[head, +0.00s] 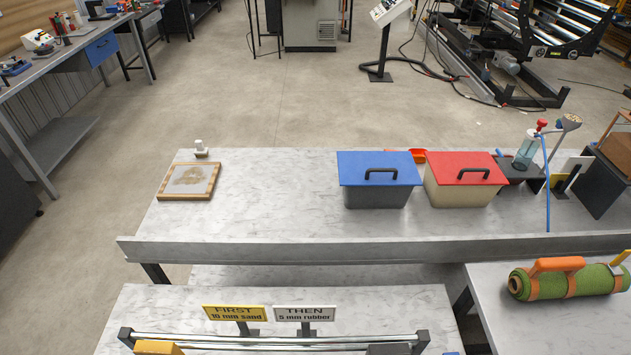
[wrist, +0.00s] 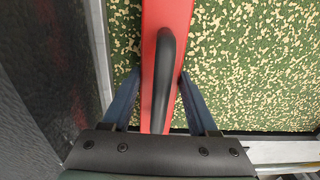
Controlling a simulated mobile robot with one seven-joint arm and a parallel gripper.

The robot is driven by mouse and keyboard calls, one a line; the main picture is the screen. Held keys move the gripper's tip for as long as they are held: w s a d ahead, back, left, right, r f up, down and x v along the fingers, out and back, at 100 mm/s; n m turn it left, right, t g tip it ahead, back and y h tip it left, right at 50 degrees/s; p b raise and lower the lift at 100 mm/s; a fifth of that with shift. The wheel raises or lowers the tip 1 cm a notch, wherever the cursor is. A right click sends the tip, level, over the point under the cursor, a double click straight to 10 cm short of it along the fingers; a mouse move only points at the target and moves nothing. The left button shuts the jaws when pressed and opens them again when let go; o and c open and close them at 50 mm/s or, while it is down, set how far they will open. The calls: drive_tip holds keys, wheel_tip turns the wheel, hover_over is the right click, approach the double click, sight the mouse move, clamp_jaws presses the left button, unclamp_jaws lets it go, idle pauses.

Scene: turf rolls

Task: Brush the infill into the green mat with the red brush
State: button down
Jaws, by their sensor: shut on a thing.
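In the wrist view, the red brush (wrist: 149,70) runs lengthwise up the picture, with a black handle along its top. My gripper (wrist: 158,76) is shut on the brush, one blue finger on each side of it. The green mat (wrist: 245,70) lies beneath and to the right of the brush. Pale tan granules are scattered thickly over the mat, and a strip of it shows left of the brush. The bristles are hidden, so I cannot tell whether they touch the mat. My gripper, the brush and this mat do not show in the head view.
A pale rim (wrist: 98,45) borders the mat at left. In the head view, a blue-lidded bin (head: 376,190) and a red-lidded bin (head: 463,185) stand on the table. A sand-marked framed board (head: 162,193) lies at left. A rolled green turf (head: 590,281) lies at right.

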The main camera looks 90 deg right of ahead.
drive_tip(key=shift+s, duration=0.1)
wheel_tip(320, 180, up, 5)
drive_tip(key=p, duration=0.4)
drive_tip(key=shift+f+p, duration=0.15)
drive_tip(key=shift+p, duration=0.15)
drive_tip(key=shift+r+p, duration=0.6)
drive_tip(key=shift+r, duration=0.55)
